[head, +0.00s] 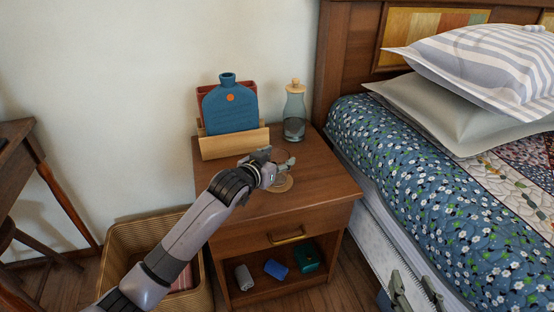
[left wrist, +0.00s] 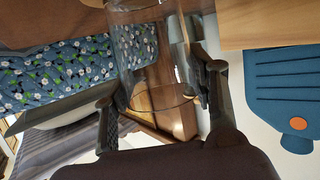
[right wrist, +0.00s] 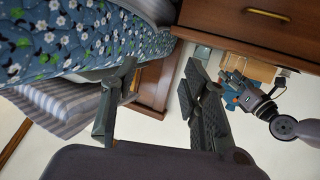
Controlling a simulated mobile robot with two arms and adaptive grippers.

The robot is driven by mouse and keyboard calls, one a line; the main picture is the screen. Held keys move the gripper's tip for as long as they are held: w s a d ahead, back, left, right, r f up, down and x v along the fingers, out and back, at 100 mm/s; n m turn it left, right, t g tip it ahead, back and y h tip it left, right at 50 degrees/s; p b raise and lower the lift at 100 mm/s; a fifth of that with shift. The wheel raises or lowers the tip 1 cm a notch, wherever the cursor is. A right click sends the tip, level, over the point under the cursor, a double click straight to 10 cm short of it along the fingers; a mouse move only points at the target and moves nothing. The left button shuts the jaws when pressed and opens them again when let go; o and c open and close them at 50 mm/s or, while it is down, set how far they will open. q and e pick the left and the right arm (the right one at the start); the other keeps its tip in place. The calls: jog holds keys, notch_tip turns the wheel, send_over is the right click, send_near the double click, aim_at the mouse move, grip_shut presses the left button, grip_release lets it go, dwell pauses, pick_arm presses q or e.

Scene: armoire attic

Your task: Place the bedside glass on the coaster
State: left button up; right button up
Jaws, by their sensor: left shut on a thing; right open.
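My left gripper (head: 279,164) is over the nightstand top in the head view, shut on the clear bedside glass. The glass is hard to make out there. In the left wrist view the transparent glass (left wrist: 147,50) shows between the two fingers of my left gripper (left wrist: 160,78). The round tan coaster (head: 283,186) lies on the nightstand just below my left gripper, partly covered by it. I cannot tell whether the glass touches the coaster. My right gripper (head: 414,293) is open and empty beside the bed, low in the head view; its spread fingers (right wrist: 157,85) fill the right wrist view.
The nightstand (head: 240,205) also bears a corked carafe (head: 294,115) and a wooden holder (head: 235,143) with a blue bottle-shaped item (head: 230,108). Small items lie on its lower shelf. A wicker basket (head: 118,245) stands left, the bed (head: 430,160) right. The nightstand's front right top is clear.

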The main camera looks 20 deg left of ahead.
pick_arm(q)
jog(key=o, duration=1.3)
jog(key=shift+f, duration=0.1)
pick_arm(e)
jog(key=shift+f, duration=0.1)
pick_arm(q)
jog(key=shift+s+r, duration=0.15)
jog(key=shift+r, duration=0.05)
jog(key=p+v, duration=0.3)
jog(key=v, duration=0.8)
jog(key=s+d+f+g, duration=0.1)
jog(key=s+f+g, duration=0.1)
jog(key=s+f, duration=0.3)
jog(key=s+d+f+g+y, duration=0.1)
jog(key=s+f+g, duration=0.2)
jog(key=s, duration=1)
jog(key=s+d+f+g+y, duration=0.1)
jog(key=s+f+g, duration=0.2)
jog(key=s+f, duration=0.5)
jog(key=shift+s+f, duration=0.2)
jog(key=shift+s, duration=0.35)
pick_arm(e)
jog(key=s+d+f+g+h, duration=0.2)
jog(key=s+d+f+g, duration=0.2)
jog(key=s+f+g, duration=0.4)
jog(key=s+f, duration=0.2)
jog(key=shift+s+d, duration=0.2)
jog(key=shift+s, duration=0.2)
